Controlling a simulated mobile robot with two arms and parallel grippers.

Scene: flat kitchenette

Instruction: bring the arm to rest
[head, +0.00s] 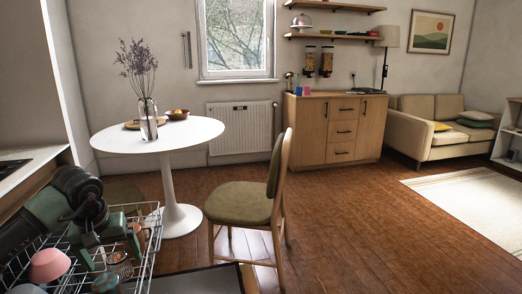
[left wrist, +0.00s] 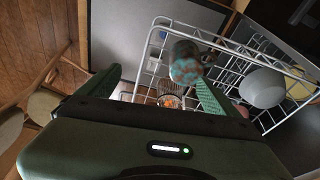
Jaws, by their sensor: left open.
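My left arm comes in from the left in the head view, its dark green gripper (head: 110,252) pointing down over a white wire dish rack (head: 150,262). In the left wrist view the gripper (left wrist: 158,88) has its two green fingers spread wide, with nothing held between them. A patterned cup (left wrist: 185,60) and a glass with orange marks (left wrist: 169,101) are in the rack beyond the fingers. I cannot tell how far the fingers are from them. My right gripper is not in view.
The rack also holds a pink bowl (head: 49,265) and a grey bowl (left wrist: 263,88). A round white table (head: 110,136) stands behind it, with a vase (head: 148,122) on top. A chair (head: 240,203) stands to the right.

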